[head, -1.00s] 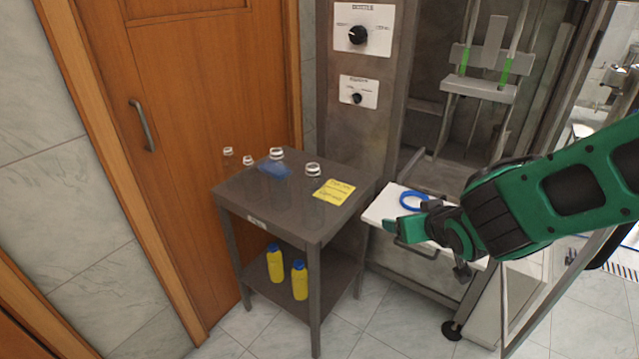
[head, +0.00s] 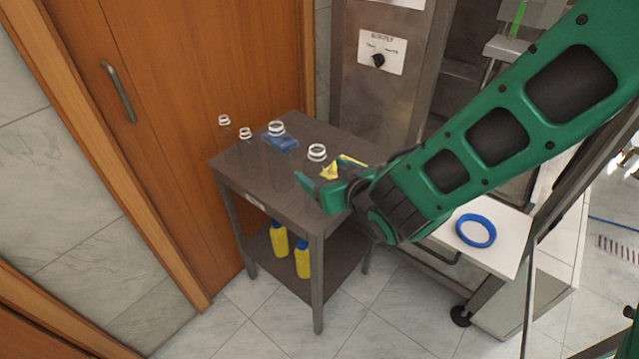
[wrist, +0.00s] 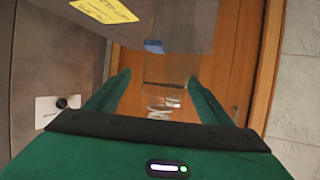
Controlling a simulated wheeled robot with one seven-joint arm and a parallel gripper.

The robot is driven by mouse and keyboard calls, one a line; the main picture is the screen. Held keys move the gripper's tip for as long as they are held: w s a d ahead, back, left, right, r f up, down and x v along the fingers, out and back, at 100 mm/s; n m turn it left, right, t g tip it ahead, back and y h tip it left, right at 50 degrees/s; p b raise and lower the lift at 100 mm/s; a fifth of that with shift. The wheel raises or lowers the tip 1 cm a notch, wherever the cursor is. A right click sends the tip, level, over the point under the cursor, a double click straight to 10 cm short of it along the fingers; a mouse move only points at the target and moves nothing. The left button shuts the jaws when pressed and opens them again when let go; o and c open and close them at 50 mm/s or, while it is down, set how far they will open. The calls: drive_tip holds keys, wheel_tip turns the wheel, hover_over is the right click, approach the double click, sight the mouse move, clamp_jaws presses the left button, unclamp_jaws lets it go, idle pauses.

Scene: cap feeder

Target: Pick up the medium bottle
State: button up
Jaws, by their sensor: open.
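Several clear bottles with white neck rings stand on the dark table (head: 240,178). Two narrower bottles, one at the far left (head: 224,122) and one beside it (head: 245,136), stand left of two wider-necked ones, one near the blue item (head: 277,130) and one nearest my gripper (head: 317,153). I cannot tell for certain which is the medium one. My gripper (head: 318,183) is open at the table's right front, close to the nearest bottle. In the wrist view, a clear bottle shape (wrist: 163,98) shows between the spread fingers; contact cannot be told.
A blue object (head: 283,143) lies at the back of the table. Yellow notes (head: 350,161) are partly hidden behind my gripper. Two yellow bottles, one left (head: 279,240) and one right (head: 302,261), stand on the lower shelf. A blue ring (head: 476,230) lies on a white tray (head: 505,255).

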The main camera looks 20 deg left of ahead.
drive_tip(key=x, duration=0.6)
drive_tip(key=shift+s, duration=0.2)
drive_tip(key=c, duration=1.1)
